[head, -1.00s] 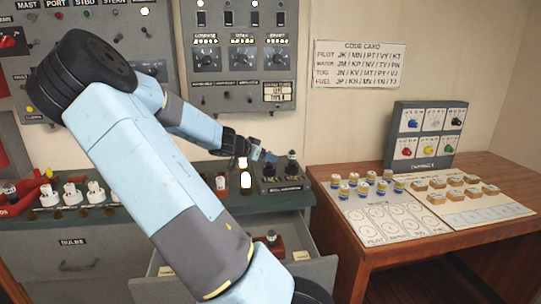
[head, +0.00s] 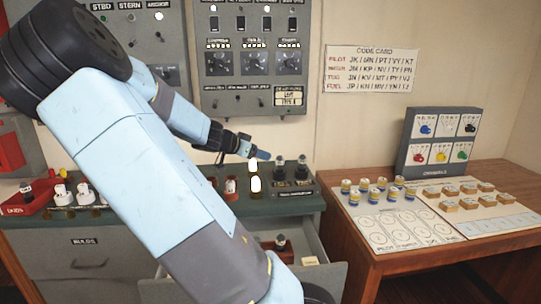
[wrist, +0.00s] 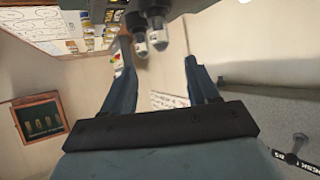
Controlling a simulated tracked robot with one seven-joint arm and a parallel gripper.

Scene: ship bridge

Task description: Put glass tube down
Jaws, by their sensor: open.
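Two dark tubes with pale tops stand upright in a dark block (head: 292,192) on the green cabinet top in the head view: a left tube (head: 280,171) and a right tube (head: 302,169). I cannot tell which is the task's glass tube. My gripper (head: 262,155) is just left of the left tube and a little above it. In the wrist view the fingers of my gripper (wrist: 162,75) are spread, with nothing between them. The two tubes show past the fingertips at the top, one tube (wrist: 140,48) beside the other tube (wrist: 158,40).
A lit lamp (head: 255,183) stands left of the block. An open drawer (head: 310,262) below holds another tube (head: 280,243). A wooden desk (head: 385,262) to the right bears small jars (head: 378,187) and a channel panel (head: 440,140). A red tray (head: 28,205) is far left.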

